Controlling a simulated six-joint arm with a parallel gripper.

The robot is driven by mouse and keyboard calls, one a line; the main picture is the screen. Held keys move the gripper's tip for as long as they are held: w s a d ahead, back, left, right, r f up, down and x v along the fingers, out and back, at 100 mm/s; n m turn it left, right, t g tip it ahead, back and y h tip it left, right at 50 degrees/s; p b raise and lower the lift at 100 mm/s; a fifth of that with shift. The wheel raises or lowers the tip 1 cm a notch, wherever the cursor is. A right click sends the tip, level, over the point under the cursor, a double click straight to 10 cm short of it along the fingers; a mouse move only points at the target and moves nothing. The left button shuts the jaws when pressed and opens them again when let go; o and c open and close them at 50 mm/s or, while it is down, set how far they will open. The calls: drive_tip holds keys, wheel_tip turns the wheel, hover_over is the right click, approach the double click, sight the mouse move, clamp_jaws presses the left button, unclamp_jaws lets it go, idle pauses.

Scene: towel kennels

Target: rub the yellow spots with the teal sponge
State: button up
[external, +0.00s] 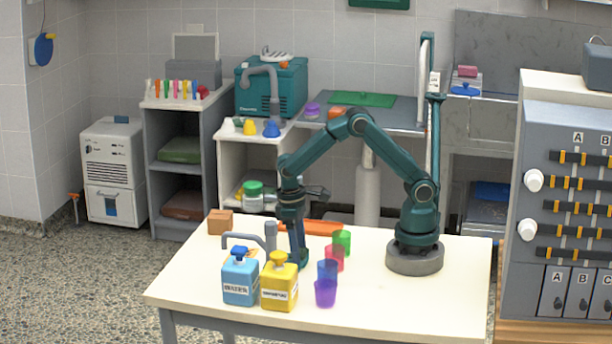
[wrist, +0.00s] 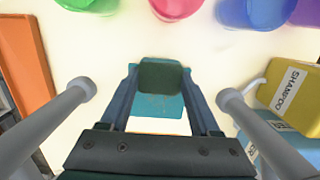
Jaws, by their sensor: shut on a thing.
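My gripper (wrist: 160,76) is shut on the teal sponge (wrist: 160,106), which has a darker green block between the fingertips. In the external view my gripper (external: 298,250) points down at the white table, with the sponge (external: 301,262) low at its tip, at or just above the surface; I cannot tell if it touches. A small orange-yellow patch (external: 252,252) shows on the table left of my gripper, partly hidden behind the bottles; I cannot tell if it is one of the yellow spots.
A blue water bottle (external: 240,279) and a yellow shampoo bottle (external: 279,283) stand in front of my gripper. Green (external: 342,241), red (external: 334,259), blue (external: 327,271) and purple (external: 325,293) cups stand to its right. An orange tray (external: 318,228) lies behind. The table's right front is clear.

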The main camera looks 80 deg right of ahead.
drive_tip(key=shift+w+a, duration=0.1)
drive_tip(key=shift+w, duration=3.5)
drive_tip(key=shift+s, duration=3.65)
drive_tip(key=shift+w+r, duration=0.15)
drive_tip(key=shift+r, duration=3.95)
